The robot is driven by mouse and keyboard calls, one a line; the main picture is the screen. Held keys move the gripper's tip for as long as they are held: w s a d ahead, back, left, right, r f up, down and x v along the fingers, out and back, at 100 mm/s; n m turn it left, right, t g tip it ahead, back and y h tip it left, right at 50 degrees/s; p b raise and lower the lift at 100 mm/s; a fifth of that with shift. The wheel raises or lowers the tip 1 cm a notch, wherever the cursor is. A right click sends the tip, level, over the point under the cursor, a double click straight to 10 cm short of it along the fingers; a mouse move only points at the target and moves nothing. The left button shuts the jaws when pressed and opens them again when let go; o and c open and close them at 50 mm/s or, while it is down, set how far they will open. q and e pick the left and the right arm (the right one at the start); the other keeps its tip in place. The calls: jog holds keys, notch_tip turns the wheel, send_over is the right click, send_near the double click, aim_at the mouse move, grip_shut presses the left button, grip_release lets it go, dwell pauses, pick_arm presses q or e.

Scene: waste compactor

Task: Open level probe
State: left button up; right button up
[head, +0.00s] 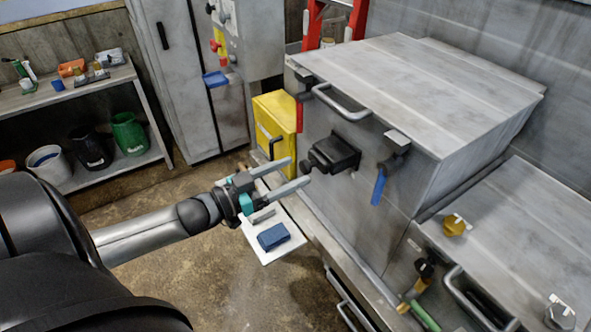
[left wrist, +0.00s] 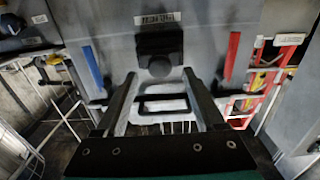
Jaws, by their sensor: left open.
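The black probe housing (head: 335,154), which I take to be the level probe, sticks out from the front of the grey metal compactor (head: 345,105). It has a dark round knob at its near end. It shows in the left wrist view (left wrist: 160,45), straight ahead, with the knob facing me. My left gripper (head: 298,173) is open and empty. Its two parallel fingers point at the knob, with the tips just short of it or beside it; I cannot tell whether they touch. In the left wrist view the fingers (left wrist: 160,77) lie either side of the line below the knob. My right gripper is out of view.
A red handle (head: 300,115) and a blue handle (head: 379,190) hang either side of the housing. A yellow box (head: 275,122) stands left of the compactor. A white board (head: 254,248) with a blue block (head: 273,236) lies below my left gripper. Shelves (head: 120,78) stand far left.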

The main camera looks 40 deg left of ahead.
pick_arm(q)
jog(key=shift+x, duration=0.95)
grip_shut()
dwell(0.9)
